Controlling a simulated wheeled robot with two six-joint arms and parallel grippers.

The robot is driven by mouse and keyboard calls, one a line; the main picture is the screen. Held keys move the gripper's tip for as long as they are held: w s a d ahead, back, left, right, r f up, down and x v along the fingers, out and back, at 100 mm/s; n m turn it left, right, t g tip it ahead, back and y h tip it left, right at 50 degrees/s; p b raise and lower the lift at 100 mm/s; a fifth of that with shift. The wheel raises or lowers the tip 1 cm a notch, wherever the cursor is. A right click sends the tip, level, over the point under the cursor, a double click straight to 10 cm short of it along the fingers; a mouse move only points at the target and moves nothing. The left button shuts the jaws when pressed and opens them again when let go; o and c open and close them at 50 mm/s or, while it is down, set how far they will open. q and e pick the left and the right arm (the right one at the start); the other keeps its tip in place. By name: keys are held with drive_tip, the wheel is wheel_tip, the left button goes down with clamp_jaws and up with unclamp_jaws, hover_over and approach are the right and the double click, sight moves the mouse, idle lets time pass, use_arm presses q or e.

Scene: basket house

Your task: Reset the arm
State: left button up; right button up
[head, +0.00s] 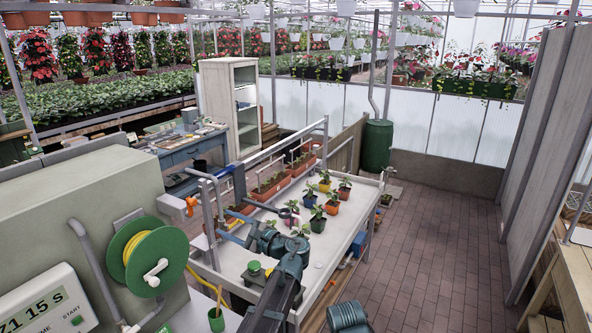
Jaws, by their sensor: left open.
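My left arm comes up from the bottom middle over the white potting table (342,240). My left gripper (227,230) is at the table's left side, its two light blue fingers apart and pointing left. Nothing shows between the fingers. Small potted seedlings stand on the table beyond the arm, in a yellow pot (325,186), an orange pot (332,207) and a green pot (318,225), among others. My right gripper is out of view.
Long orange planters (270,186) line the table's far left side, by grey pipes. A green hose reel (157,262) and a timer panel (47,305) are at the left. A green barrel (377,145) stands behind. The brick floor (430,240) at right is clear.

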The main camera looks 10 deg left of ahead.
use_arm(q)
drive_tip(key=s+d+f+n+g+h+b, duration=0.1)
drive_tip(key=s+d+f+n+h+b, duration=0.2)
drive_tip(key=f, duration=0.5)
drive_tip(key=s+d+f+n+g+h+b, duration=0.15)
drive_tip(key=s+f, duration=0.25)
drive_tip(key=f, duration=0.4)
drive_tip(key=s+d+f+n+g+h+b, duration=0.5)
drive_tip(key=s+d+f+h+b, duration=0.5)
drive_tip(key=s+d+f, duration=0.8)
wheel_tip(320, 180, down, 4)
drive_tip(key=shift+s+f+h, duration=0.15)
drive_tip(key=shift+s+h, duration=0.6)
drive_tip(key=shift+s, duration=0.2)
